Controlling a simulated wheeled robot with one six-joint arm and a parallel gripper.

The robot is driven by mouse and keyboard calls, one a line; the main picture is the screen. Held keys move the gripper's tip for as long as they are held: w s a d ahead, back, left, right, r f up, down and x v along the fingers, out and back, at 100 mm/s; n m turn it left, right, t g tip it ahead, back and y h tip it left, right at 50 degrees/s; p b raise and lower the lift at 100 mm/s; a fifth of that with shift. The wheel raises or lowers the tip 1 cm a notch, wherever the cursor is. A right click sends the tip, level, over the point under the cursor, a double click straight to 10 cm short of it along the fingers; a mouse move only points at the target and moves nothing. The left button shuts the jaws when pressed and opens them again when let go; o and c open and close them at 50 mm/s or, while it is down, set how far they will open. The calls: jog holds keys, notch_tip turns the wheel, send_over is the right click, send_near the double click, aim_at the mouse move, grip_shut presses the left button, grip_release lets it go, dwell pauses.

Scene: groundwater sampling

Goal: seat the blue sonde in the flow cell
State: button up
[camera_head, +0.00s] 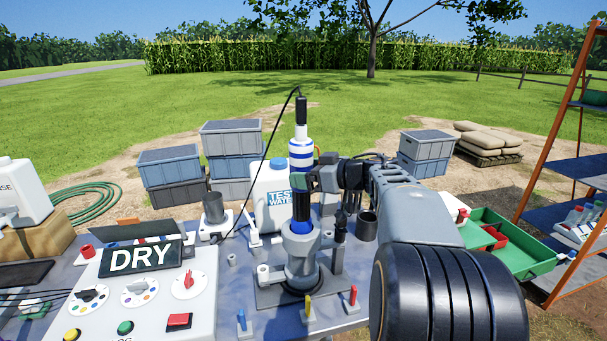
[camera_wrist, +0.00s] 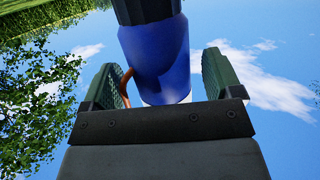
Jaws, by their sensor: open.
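The blue sonde (camera_head: 301,155) stands upright, with blue and white bands, a black top with a cable and a dark lower section. Its lower end meets the mouth of the grey flow cell (camera_head: 301,262), where a blue band shows; how deep it sits inside is hidden. My gripper (camera_head: 314,181) is at the sonde's mid-height, coming from the right. In the wrist view, my open gripper (camera_wrist: 162,82) has one green-padded finger on each side of the sonde (camera_wrist: 160,55), with a visible gap at the right finger.
A control panel with a "DRY" sign (camera_head: 141,257) stands left of the flow cell. A white water jug (camera_head: 270,196) is behind it. A black cup (camera_head: 367,226) and green tray (camera_head: 505,246) are to the right. Small coloured valves (camera_head: 309,309) line the front.

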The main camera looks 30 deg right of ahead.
jog(key=v, duration=1)
jog(key=shift+s+d, duration=0.2)
jog(key=shift+s, duration=0.15)
